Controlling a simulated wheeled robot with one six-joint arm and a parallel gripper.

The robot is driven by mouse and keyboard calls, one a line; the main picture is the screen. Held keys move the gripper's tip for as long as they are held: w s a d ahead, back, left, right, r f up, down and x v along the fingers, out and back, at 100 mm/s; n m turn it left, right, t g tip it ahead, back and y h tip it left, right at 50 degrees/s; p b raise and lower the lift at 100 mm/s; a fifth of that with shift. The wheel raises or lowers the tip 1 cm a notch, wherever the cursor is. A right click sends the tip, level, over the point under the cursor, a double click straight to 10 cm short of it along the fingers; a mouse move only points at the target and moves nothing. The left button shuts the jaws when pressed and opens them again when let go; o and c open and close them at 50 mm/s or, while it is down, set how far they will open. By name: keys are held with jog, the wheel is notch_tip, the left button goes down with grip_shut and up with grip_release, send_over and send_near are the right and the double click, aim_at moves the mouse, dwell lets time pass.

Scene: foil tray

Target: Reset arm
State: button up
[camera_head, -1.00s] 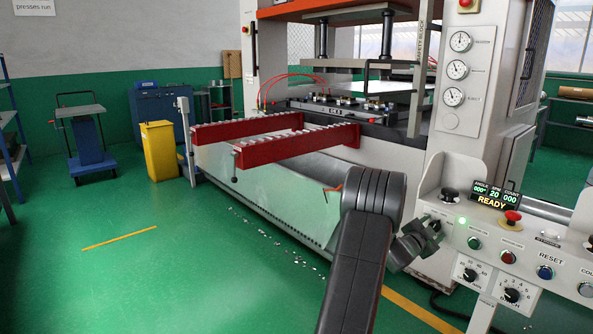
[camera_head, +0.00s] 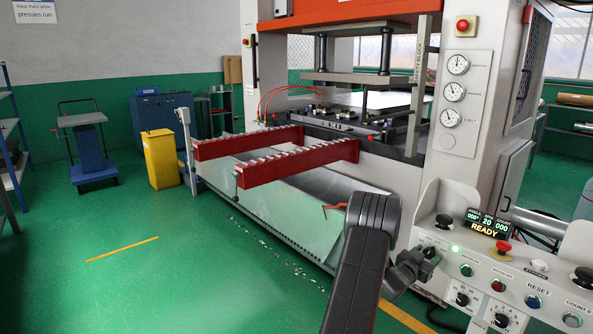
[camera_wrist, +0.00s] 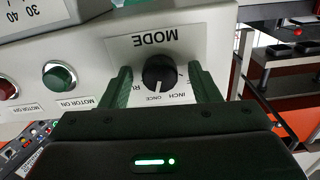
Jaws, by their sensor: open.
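My gripper (camera_head: 428,258) is at the left part of the press's control panel (camera_head: 507,240), with its dark arm reaching up from the bottom. In the wrist view my gripper (camera_wrist: 164,76) is open, its two fingers on either side of the black MODE knob (camera_wrist: 160,72). Gaps show between the knob and both fingers, so nothing is gripped. The knob's pale mark points down in that view, near the printed ONCE. How deep the fingers reach around the knob cannot be told. In the head view the gripper partly hides this part of the panel.
A green MOTOR ON button (camera_wrist: 59,76) and a red button (camera_wrist: 7,88) sit beside the knob. A red mushroom button (camera_head: 503,247) and lit READY display (camera_head: 489,224) are on the panel. Red rails (camera_head: 290,169) jut from the press. Open green floor lies left.

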jog(key=shift+r+n+p, duration=0.1)
jog(key=shift+n+p, duration=0.2)
jog(key=shift+p, duration=0.15)
jog(key=shift+s+a, duration=0.3)
jog(key=shift+a, duration=0.1)
